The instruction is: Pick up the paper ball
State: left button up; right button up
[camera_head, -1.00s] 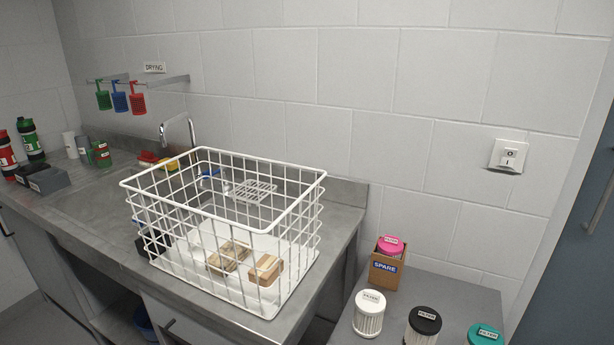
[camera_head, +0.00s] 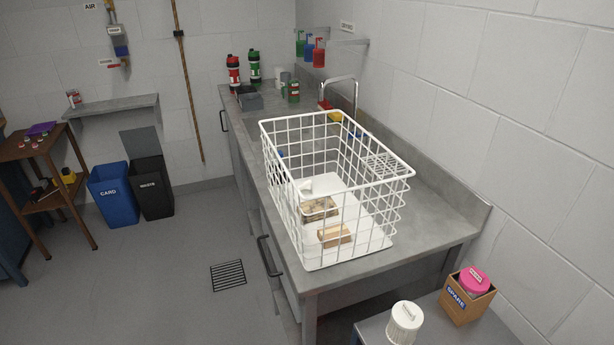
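I cannot make out a paper ball for certain. A small white shape (camera_head: 306,187) shows through the wires inside the white wire basket (camera_head: 337,128), near its back left. It is too small to tell what it is. Two brown wooden-looking blocks lie in the basket: a nearer one (camera_head: 334,236) and a farther one (camera_head: 318,208). Neither of my grippers is in view.
The basket stands on the grey counter (camera_head: 432,208) with a sink tap behind. A blue CARD bin (camera_head: 113,195) and a black WASTE bin (camera_head: 152,188) stand on the floor at the left. A SPARE box (camera_head: 467,297) sits at the lower right.

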aim_at(306, 185)
jog(key=k+l+u, duration=0.1)
jog(key=l+u, duration=0.15)
jog(key=l, duration=0.15)
jog(key=z, duration=0.7)
jog(key=i+j+z, duration=0.1)
jog(key=j+z, duration=1.35)
